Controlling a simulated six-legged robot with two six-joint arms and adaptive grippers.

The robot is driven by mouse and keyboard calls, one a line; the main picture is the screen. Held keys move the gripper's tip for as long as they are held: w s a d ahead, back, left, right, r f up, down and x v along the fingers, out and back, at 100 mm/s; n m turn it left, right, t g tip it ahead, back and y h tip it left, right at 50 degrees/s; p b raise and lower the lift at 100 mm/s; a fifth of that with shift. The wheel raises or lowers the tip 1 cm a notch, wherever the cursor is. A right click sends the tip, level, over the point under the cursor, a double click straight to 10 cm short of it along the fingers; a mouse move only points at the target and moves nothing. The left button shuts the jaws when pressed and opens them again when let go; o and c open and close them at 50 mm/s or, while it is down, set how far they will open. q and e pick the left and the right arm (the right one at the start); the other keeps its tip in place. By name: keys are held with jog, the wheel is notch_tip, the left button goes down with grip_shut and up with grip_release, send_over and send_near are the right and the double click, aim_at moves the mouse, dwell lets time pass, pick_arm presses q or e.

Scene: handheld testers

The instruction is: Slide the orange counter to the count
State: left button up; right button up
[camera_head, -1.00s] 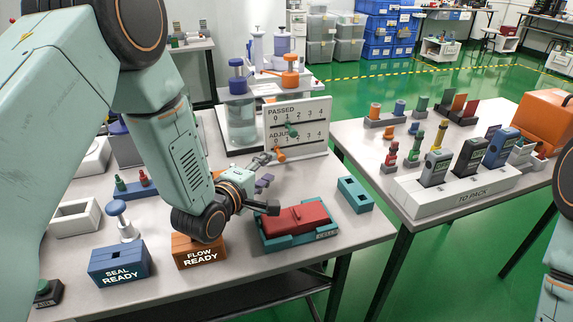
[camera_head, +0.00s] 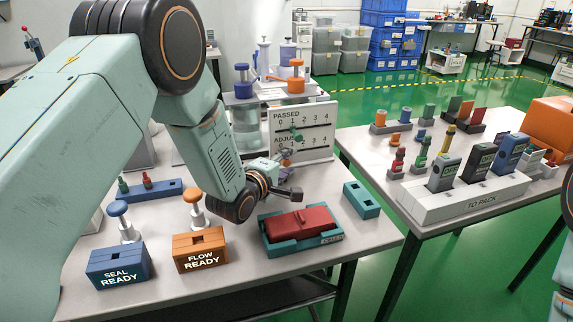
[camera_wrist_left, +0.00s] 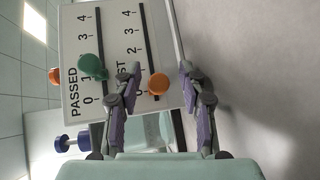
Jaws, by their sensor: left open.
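A white board (camera_head: 318,145) with a PASSED scale and an ADJUST scale, each numbered 0 to 4, stands at the back of the left table. A green counter (camera_head: 297,134) sits on the PASSED slot near 1; it also shows in the wrist view (camera_wrist_left: 92,66). The orange counter (camera_wrist_left: 158,84) is on the lower slot, near its low end; its exact number is covered. My left gripper (camera_head: 285,165) is open in front of the board. In the wrist view its fingertips (camera_wrist_left: 159,73) stand either side of the orange counter, apart from it. My right gripper is out of view.
A red device in a teal cradle (camera_head: 327,239), a teal block (camera_head: 361,200), an orange FLOW READY block (camera_head: 200,258) and a blue SEAL READY block (camera_head: 118,273) lie nearer. Pumps (camera_head: 296,80) stand behind the board. The TO PACK rack (camera_head: 463,202) is on the right table.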

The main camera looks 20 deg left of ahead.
pick_arm(q)
jog(key=shift+s+r, duration=0.1)
jog(key=shift+r, duration=0.05)
jog(key=shift+c, duration=1.2)
grip_shut()
